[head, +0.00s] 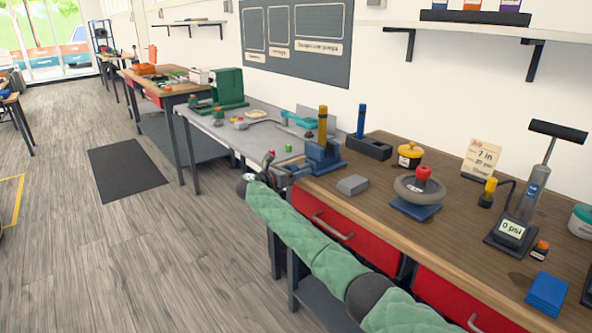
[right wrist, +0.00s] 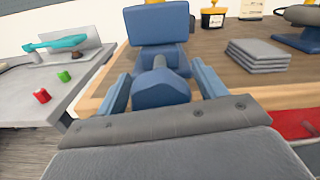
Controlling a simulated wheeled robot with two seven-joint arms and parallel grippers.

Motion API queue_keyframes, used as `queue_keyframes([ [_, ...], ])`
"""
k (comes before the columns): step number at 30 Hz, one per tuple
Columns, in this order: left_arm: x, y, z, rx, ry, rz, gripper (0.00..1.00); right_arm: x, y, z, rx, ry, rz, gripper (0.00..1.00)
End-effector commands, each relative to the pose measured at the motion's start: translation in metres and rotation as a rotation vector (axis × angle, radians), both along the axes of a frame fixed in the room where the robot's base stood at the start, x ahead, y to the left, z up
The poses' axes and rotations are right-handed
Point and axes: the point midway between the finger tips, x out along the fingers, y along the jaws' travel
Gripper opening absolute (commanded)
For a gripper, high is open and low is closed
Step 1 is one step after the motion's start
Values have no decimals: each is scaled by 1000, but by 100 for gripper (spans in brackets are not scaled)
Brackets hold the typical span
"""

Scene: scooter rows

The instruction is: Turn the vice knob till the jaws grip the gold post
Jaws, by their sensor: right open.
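The blue vice (head: 325,160) stands at the left end of the wooden bench, with the upright gold post (head: 322,124) at its jaws. Only a sliver of the post shows at the top of the right wrist view, behind the blue vice body (right wrist: 156,25). The blue vice knob (right wrist: 160,90) faces my right wrist camera. My right gripper (right wrist: 163,82) is open, with one blue finger on each side of the knob; I cannot tell whether they touch it. In the head view my right gripper (head: 284,171) is small beside the vice. My left gripper is out of view.
The wooden bench (head: 455,225) also holds a grey stack (head: 353,185), a wheel (head: 420,187) on a blue stand, a yellow pot (head: 410,155) and a pump (head: 525,190). The grey table (head: 240,142) stands left, with a red piece (right wrist: 41,96) and a green piece (right wrist: 64,76).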

Motion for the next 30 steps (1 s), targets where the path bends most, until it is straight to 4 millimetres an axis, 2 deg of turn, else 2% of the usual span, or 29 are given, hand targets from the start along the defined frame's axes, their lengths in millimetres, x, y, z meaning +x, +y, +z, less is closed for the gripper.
queue_keyframes([
  [6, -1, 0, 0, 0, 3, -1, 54, 1, -1, 0, 1, -1, 1, 70],
  [8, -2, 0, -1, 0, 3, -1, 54, 0, 0, 0, 1, -1, 1, 60],
  [13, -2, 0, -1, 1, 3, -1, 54, 0, 0, 0, 1, -1, 1, 27],
  [14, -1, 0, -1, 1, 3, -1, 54, 0, 0, 0, 0, -1, 1, 25],
  [23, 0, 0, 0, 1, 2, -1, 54, 0, 0, 0, 22, -32, 1, 25],
  [30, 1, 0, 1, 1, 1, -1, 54, 0, 0, 0, 104, -142, 2, 25],
])
